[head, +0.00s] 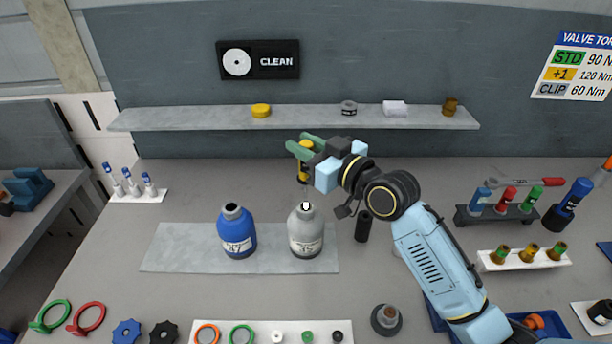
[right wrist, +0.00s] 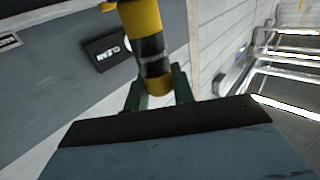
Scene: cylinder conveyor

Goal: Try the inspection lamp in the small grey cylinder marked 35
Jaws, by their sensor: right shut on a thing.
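The small grey cylinder (head: 306,236) stands upright on a grey mat, its neck opening upward; its dark marking is too small to read surely. My right gripper (head: 304,148) has green fingers and is shut on a yellow and black lamp (head: 303,174). The lamp hangs roughly upright above and behind the grey cylinder's neck in the head view, and looks apart from it. In the right wrist view the lamp (right wrist: 147,45) sits between the green fingers of the gripper (right wrist: 157,85). My left gripper is not in view.
A blue cylinder (head: 236,234) stands left of the grey one on the mat (head: 180,250). A black upright piece (head: 362,226) stands close to the right. A shelf (head: 200,120) with small parts runs behind. Rings, knobs and caps lie along the front.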

